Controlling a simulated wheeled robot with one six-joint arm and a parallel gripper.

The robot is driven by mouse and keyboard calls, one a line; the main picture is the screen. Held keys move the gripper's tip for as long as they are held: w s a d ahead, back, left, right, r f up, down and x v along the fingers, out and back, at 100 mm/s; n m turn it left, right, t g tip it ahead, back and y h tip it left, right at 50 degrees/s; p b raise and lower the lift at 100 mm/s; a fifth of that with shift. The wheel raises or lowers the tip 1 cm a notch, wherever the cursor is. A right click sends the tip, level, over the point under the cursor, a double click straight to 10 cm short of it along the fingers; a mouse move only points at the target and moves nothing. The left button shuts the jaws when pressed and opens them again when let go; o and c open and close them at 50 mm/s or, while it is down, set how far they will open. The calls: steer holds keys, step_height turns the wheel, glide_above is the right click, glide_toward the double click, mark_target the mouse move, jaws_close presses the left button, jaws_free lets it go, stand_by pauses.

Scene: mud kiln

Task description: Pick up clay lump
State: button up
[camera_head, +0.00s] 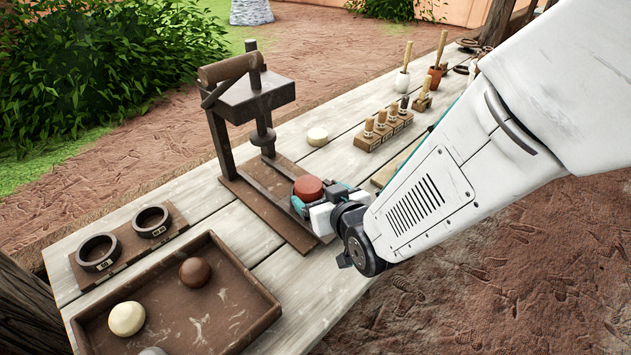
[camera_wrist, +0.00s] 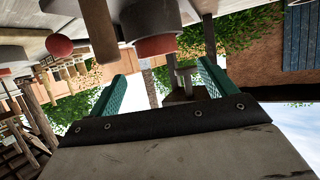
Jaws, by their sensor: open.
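My gripper (camera_head: 318,197) is at the near right end of the wooden press (camera_head: 262,178), with its teal fingers apart. A reddish-brown round clay lump (camera_head: 308,188) sits at the fingertips; I cannot tell whether they touch it. In the wrist view, which looks upside down, the open gripper (camera_wrist: 163,70) has a reddish round piece (camera_wrist: 156,46) just beyond the gap between its fingers. The brown tray (camera_head: 258,322) holds a cream lump (camera_head: 127,318), a brown lump (camera_head: 195,272) and a partly cut-off grey lump (camera_head: 152,351).
The press's upright and head (camera_head: 258,95) stand left of my gripper. A stamp rack (camera_head: 384,131) is at the back, and a board with two rings (camera_head: 122,245) is at left.

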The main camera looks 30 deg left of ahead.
mark_target(311, 187)
steer(key=x, duration=0.7)
steer(key=shift+d+f, duration=0.15)
steer(key=shift+f, duration=0.15)
steer(key=c, duration=1.2)
steer(key=shift+c, duration=0.3)
steer(key=shift+w+r, duration=0.1)
steer(key=shift+r, duration=0.05)
